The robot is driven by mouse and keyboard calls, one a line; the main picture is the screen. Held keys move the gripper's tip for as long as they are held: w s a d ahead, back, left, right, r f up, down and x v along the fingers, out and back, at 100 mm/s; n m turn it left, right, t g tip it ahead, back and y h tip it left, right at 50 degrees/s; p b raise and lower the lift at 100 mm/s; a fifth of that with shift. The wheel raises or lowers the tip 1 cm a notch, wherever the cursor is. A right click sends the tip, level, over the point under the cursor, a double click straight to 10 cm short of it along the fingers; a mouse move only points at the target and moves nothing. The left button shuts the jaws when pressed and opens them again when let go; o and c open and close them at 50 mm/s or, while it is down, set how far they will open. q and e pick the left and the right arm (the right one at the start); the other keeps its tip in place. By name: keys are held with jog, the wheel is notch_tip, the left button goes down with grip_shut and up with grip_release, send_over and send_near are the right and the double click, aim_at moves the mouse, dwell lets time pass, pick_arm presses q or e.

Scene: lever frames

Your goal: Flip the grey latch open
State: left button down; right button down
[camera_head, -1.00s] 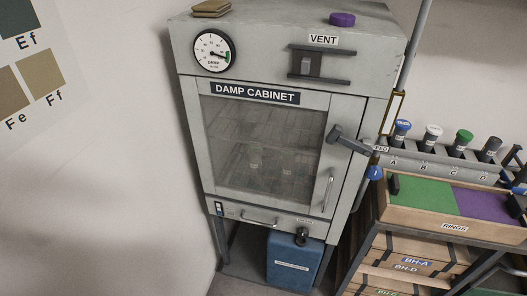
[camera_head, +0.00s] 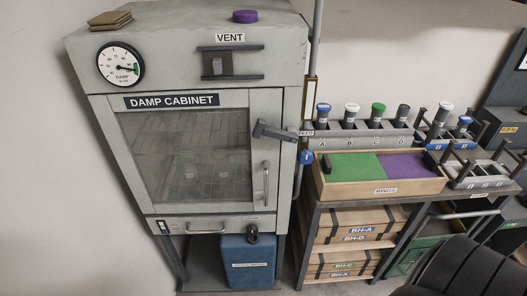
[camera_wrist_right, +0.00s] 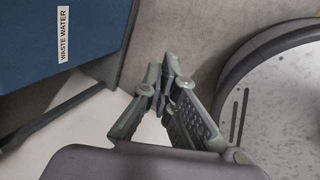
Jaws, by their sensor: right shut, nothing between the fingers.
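The grey latch (camera_head: 273,132) is a dark grey lever on the right side of the damp cabinet's glass door (camera_head: 187,158), lying roughly level across the door's right edge. The cabinet door looks closed. A vertical bar handle (camera_head: 265,182) sits below the latch. My right gripper (camera_wrist_right: 165,78) shows in the right wrist view, shut and empty, its fingertips together. It is low down, near the blue waste water container (camera_wrist_right: 60,38), well away from the latch. My left gripper is not in view.
A rack with several capped tubes (camera_head: 365,137) and a wooden tray with green and purple halves (camera_head: 380,190) stand right of the cabinet on a shelf unit holding wooden boxes (camera_head: 355,217).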

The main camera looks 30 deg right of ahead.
jog(key=w+r+n+t+h, duration=0.2)
jog(key=w+r+n+t, duration=0.2)
jog(key=w+r, duration=0.65)
jog(key=w+r+n+t+h, duration=0.25)
jog(key=w+r+n, duration=0.35)
jog(key=r, duration=0.8)
notch_tip(320, 180, up, 26)
jog(key=w+d+n+t+h, duration=0.1)
jog(key=d+t+h, duration=0.1)
jog(key=t+h, duration=0.3)
jog(key=shift+w+f+h+b, duration=0.2)
jog(key=shift+h+b, duration=0.1)
jog(key=shift+h, duration=0.15)
jog(key=shift+t, duration=0.25)
